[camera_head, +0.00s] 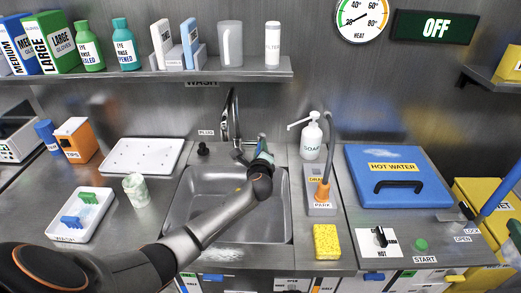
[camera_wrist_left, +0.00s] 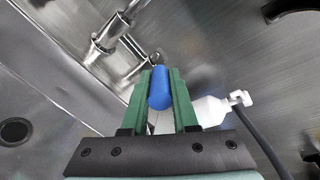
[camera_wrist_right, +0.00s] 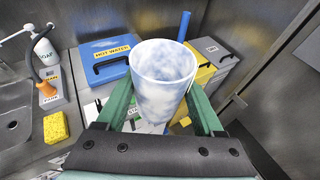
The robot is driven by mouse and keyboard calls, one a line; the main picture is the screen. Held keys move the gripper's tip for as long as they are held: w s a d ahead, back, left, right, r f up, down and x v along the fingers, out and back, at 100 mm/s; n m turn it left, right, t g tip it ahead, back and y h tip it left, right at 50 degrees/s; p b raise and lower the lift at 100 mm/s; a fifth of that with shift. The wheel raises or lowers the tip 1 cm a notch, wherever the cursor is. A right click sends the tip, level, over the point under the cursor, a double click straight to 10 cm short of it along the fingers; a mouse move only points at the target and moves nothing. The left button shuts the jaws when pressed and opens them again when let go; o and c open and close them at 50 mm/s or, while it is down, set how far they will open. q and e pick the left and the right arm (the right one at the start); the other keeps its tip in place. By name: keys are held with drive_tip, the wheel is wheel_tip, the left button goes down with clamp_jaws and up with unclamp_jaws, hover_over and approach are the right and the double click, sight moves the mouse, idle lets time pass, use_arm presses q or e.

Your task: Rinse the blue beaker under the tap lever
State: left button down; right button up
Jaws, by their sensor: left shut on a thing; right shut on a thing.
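The beaker (camera_wrist_right: 163,80) is in the right wrist view. It is clear with a faint blue tint and cloudy whitish patches, and its open mouth faces the camera. My right gripper (camera_wrist_right: 165,108) is shut on it, fingers on either side. In the head view the beaker is not clearly visible. My left gripper (camera_head: 262,145) is at the tap (camera_head: 232,118), above the back of the sink. In the left wrist view its green fingers (camera_wrist_left: 160,82) are shut on a rounded blue piece (camera_wrist_left: 159,90), apparently the tap lever's end. I cannot see any running water.
The sink basin (camera_head: 212,205) looks empty. A soap bottle (camera_head: 311,140), a hose in its park holder (camera_head: 320,200) and a yellow sponge (camera_head: 326,241) stand right of it. Farther right is the blue hot water lid (camera_head: 398,165). A smeared cup (camera_head: 136,190) stands left of the sink.

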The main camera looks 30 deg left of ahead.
use_arm(q)
drive_tip(key=shift+w+d+f+n+g+y+b, duration=0.15)
drive_tip(key=shift+w+d+n+g+y+b, duration=0.05)
drive_tip(key=shift+d+n+g+y+b, duration=0.15)
use_arm(e)
drive_tip(key=shift+f, duration=0.3)
drive_tip(key=shift+f+b, duration=0.3)
drive_tip(key=shift+f, duration=0.05)
use_arm(q)
drive_tip(key=shift+w+d+n+g+y, duration=0.25)
drive_tip(key=shift+n+g+y, duration=0.1)
drive_tip(key=shift+n+y, duration=0.15)
drive_tip(key=c, duration=0.7)
unclamp_jaws()
